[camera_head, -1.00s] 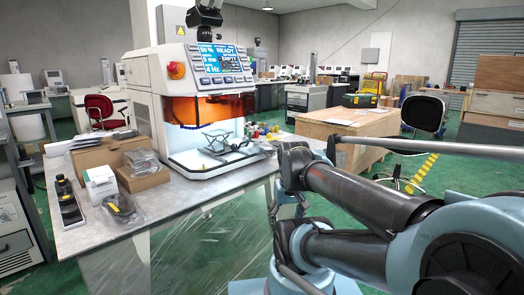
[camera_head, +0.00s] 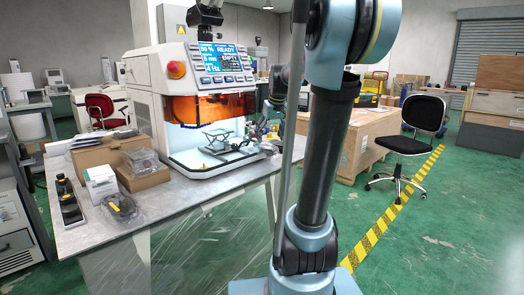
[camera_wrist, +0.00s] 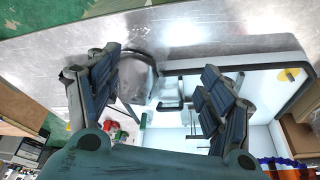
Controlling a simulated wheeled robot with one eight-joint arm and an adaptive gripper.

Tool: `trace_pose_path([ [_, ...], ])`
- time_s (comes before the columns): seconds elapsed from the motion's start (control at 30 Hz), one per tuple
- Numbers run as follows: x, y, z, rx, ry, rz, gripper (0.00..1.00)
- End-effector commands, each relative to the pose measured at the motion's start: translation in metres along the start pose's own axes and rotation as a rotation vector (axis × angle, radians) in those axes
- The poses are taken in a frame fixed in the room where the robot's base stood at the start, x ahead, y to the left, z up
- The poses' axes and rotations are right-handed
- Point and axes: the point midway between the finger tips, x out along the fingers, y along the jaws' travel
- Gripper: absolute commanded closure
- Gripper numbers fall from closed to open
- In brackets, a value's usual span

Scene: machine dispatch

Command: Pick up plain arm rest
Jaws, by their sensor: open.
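My gripper (camera_wrist: 160,78) is open and empty, its two dark fingers spread wide above the metal worktop. Between the fingers in the wrist view lies a grey, round-ended piece with a dark curved rim (camera_wrist: 137,72); it may be the plain arm rest, but I cannot tell for sure. It is close to the machine's white base, nearer the left finger. In the head view, my arm hides part of the worktop right of the machine. A dark metal fixture (camera_head: 226,141) stands in the machine's front opening.
The white machine (camera_head: 142,97) with an orange window stands on the grey worktop (camera_head: 190,193). An open cardboard box (camera_head: 143,179) and small dark parts sit at the left. Small coloured items (camera_wrist: 112,130) show beyond the left finger. A wooden crate (camera_head: 352,155) and chair (camera_head: 402,145) stand behind right.

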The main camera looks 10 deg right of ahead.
Motion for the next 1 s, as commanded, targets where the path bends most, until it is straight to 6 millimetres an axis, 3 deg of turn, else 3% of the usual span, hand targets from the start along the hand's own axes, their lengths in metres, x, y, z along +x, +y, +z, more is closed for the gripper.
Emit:
trace_pose_path([
  [0.03,0.001,0.006,-0.021,-0.007,0.008,-0.002,0.27],
  [0.2,0.007,0.022,-0.072,-0.034,0.031,-0.006,0.27],
  [0.4,0.012,0.032,-0.105,-0.053,0.047,-0.010,0.27],
  [0.57,0.022,0.034,-0.113,-0.057,0.051,-0.010,0.27],
  [0.8,0.059,0.033,-0.114,-0.057,0.050,-0.010,0.27],
  [1.0,0.079,0.033,-0.115,-0.057,0.050,-0.010,0.27],
])
